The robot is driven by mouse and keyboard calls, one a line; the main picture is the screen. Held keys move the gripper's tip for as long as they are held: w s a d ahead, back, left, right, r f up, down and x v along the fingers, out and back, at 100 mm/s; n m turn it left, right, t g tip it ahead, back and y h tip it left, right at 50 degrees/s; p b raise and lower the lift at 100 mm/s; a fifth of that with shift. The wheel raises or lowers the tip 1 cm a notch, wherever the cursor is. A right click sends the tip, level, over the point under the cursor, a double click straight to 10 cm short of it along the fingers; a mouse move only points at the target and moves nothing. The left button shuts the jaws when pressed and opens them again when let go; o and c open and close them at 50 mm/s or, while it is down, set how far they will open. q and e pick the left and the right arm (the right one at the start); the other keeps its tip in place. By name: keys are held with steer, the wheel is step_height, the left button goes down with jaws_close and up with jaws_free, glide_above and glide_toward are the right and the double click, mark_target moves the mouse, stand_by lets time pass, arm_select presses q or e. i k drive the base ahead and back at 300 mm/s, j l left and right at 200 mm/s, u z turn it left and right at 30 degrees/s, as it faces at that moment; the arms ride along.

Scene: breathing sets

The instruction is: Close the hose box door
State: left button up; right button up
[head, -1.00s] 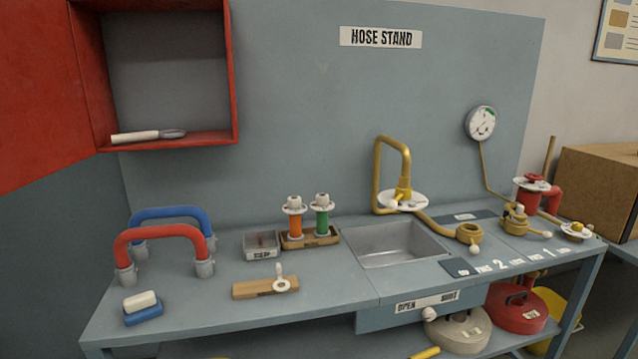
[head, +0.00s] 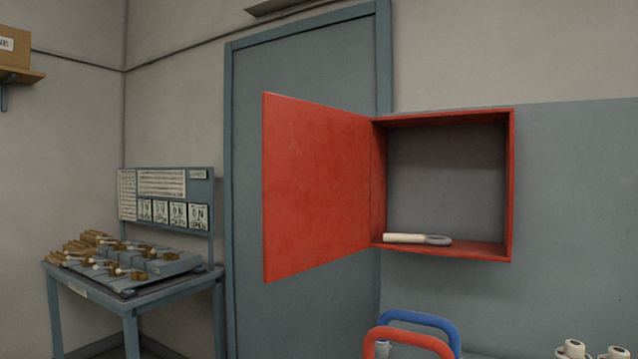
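The red hose box (head: 511,190) is fixed to the blue-grey panel in the right half of the head view. Its red door (head: 318,185) is hinged on the box's left side and stands wide open, swung out to the left. Inside, a tool with a cream handle and a grey ring-like end (head: 418,239) lies on the box floor. Neither of my grippers is in view.
Below the box are a red hoop (head: 410,338) and a blue hoop (head: 425,319), with white-topped fittings (head: 572,349) at the bottom right. A blue-grey door (head: 300,70) is behind the hose box door. A table with brass-coloured parts (head: 140,278) stands at the left.

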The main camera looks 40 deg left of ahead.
mark_target(316, 158)
steer(key=i+j+z, duration=0.25)
steer(key=j, duration=1.5)
steer(key=j+z, duration=0.25)
steer(key=j, duration=1.5)
